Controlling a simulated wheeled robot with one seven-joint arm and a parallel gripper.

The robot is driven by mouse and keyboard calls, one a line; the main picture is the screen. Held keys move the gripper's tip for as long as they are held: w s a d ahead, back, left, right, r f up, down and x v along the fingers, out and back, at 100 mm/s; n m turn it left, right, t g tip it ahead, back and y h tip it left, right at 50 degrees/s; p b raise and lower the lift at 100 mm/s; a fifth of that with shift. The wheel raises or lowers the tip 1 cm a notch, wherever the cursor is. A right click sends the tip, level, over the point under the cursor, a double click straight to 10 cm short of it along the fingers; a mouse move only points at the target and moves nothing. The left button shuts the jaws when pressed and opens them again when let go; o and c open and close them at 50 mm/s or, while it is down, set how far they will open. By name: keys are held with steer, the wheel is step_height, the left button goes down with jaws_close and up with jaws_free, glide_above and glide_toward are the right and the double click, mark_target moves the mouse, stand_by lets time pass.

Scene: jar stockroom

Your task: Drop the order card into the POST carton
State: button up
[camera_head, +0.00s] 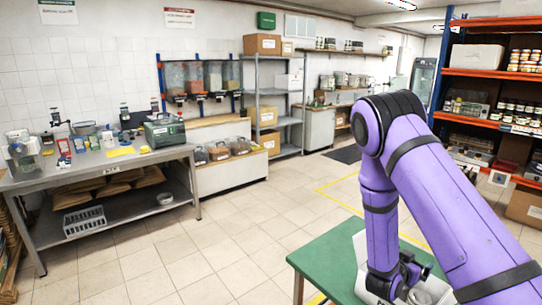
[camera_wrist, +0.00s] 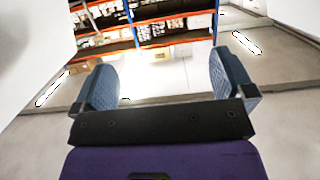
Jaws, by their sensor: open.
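My gripper (camera_wrist: 163,85) is open in the wrist view, with its two blue-grey padded fingers wide apart and nothing held between them. In the head view my gripper hangs at the end of the purple arm, over the green table (camera_head: 317,254), partly hidden by the arm. White items (camera_head: 432,291) show around it there, too covered to identify. I cannot pick out the order card for certain. Brown cartons stand on the grey rack (camera_head: 262,44) and at the lower right (camera_head: 524,206), but I can read no POST label on any.
A grey workbench (camera_head: 105,161) with jars, a scale and a yellow sheet (camera_head: 121,152) stands at the left. An orange shelf unit (camera_head: 489,74) with jars is at the right. The tiled floor between workbench and green table is clear.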

steer(key=v, duration=0.8)
steer(key=shift+d, duration=0.1)
steer(key=shift+w+r, duration=0.1)
steer(key=a+r+n+y, duration=0.2)
steer(key=a+r+y, duration=0.3)
steer(key=r, duration=0.6)
steer(key=a+r+n+y, duration=0.2)
steer(key=a+r+y, duration=0.2)
steer(key=r+y, duration=0.45)
steer(key=s+d+r+n+g, duration=0.1)
steer(key=s+r+n, duration=0.1)
steer(key=s+r, duration=0.3)
steer(key=s+d+r+n+g, duration=0.1)
steer(key=s+r, duration=0.4)
steer(key=s, duration=0.8)
steer(key=s+d+r+n+g+h, duration=0.1)
steer(key=s+r+n+g, duration=0.1)
steer(key=s+r, duration=0.3)
steer(key=s+n, duration=0.1)
steer(key=s, duration=0.2)
steer(key=shift+s+d+r+g, duration=0.25)
steer(key=shift+s+g, duration=0.05)
steer(key=shift+s, duration=0.1)
